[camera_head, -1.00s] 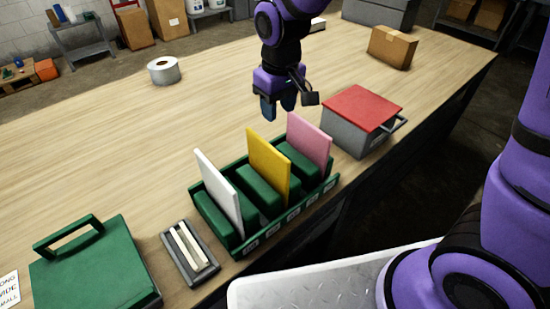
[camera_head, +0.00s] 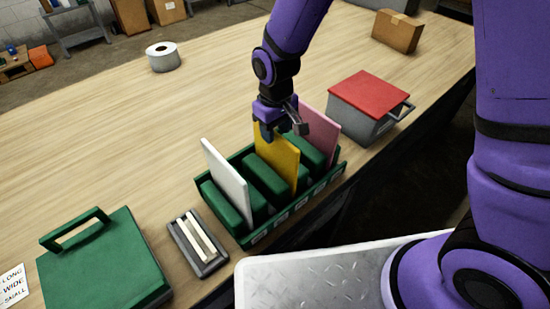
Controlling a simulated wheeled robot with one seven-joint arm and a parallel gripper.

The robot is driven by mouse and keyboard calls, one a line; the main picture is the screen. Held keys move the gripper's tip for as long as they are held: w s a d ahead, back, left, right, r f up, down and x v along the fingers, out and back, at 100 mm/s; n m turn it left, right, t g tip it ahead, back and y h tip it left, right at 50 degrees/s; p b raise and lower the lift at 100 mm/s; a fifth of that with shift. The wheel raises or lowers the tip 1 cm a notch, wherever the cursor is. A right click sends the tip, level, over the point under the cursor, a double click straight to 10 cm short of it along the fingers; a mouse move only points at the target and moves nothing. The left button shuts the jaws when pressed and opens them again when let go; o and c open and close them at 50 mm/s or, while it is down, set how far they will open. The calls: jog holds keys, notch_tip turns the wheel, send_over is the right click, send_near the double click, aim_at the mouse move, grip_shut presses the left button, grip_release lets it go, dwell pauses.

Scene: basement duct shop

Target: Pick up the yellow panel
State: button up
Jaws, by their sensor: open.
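The yellow panel (camera_head: 281,163) stands upright in the middle of a green slotted rack (camera_head: 243,242) on the wooden workbench. A white panel (camera_head: 226,178) stands to its left in the rack and a pink panel (camera_head: 322,136) to its right. My gripper (camera_head: 272,132) is open at the top edge of the yellow panel. Its fingers overlap the panel's upper left corner in the picture. I cannot tell whether they touch it or straddle it.
A grey box with a red lid (camera_head: 368,92) stands right of the rack. A grey tray with white strips (camera_head: 198,243) and a green case (camera_head: 105,265) lie to the left. A tape roll (camera_head: 162,57) and a cardboard box (camera_head: 397,31) stand farther back. The bench's middle left is clear.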

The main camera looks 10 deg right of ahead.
aim_at(282, 156)
notch_tip(282, 156, down, 4)
jog(key=shift+s+a+r, duration=0.1)
jog(key=shift+s+r, duration=0.05)
jog(key=shift+c, duration=0.4)
grip_shut()
